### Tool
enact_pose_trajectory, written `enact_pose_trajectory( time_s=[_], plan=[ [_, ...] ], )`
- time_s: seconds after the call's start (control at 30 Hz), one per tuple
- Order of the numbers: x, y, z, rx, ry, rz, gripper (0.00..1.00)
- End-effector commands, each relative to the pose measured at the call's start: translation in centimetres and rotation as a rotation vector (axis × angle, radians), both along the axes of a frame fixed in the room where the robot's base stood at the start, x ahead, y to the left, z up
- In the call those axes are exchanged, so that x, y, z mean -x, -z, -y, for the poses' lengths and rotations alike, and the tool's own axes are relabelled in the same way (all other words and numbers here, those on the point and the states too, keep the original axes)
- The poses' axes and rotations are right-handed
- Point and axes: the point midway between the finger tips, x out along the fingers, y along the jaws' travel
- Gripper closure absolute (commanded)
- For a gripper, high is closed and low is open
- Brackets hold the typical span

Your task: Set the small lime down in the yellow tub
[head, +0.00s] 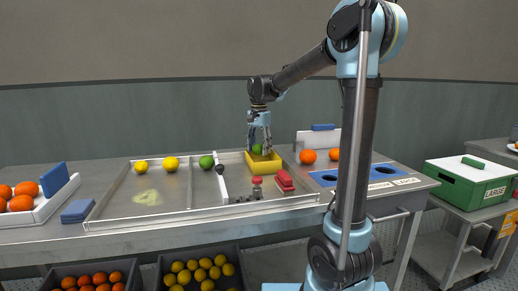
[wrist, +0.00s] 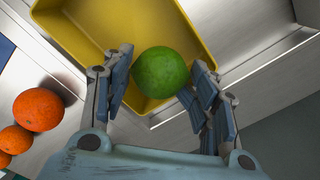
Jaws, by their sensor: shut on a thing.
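The small lime (wrist: 161,72) is green and round, held between the fingertips of my gripper (wrist: 157,86) in the wrist view. In the head view the lime (head: 257,149) shows just at the fingers of my gripper (head: 259,146). The yellow tub (head: 264,168) stands at the back right of the metal tray. My gripper points down over the tub, and the lime is over or within its opening; its exact height is unclear. In the wrist view the tub (wrist: 88,42) lies behind the lime, and its visible inside is empty.
Two oranges (head: 308,157) sit right of the tub, by a white bin (head: 318,139). A red object (head: 285,181) and a small dark metal item (head: 257,188) lie in front. Another green fruit (head: 206,162) and two lemons (head: 171,164) lie left. A green box (head: 467,180) stands far right.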

Motion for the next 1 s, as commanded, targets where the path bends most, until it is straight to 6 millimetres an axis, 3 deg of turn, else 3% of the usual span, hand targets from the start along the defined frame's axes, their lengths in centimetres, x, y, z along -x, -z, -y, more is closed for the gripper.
enact_pose_trajectory(
  time_s=[0.17, 0.2, 0.23, 0.3, 0.33, 1.0],
  plan=[
    [0.22, 0.36, 0.23, 0.004, 0.002, -0.004, 0.89],
    [0.22, 0.42, 0.23, 0.004, 0.002, -0.004, 0.95],
    [0.22, 0.40, 0.23, 0.004, 0.002, -0.004, 0.39],
    [0.19, 0.36, 0.20, 0.004, 0.002, -0.004, 0.24],
    [0.18, 0.34, 0.18, 0.003, 0.001, -0.003, 0.21],
    [0.05, -0.47, 0.05, 0.001, 0.000, -0.001, 0.21]
  ],
)
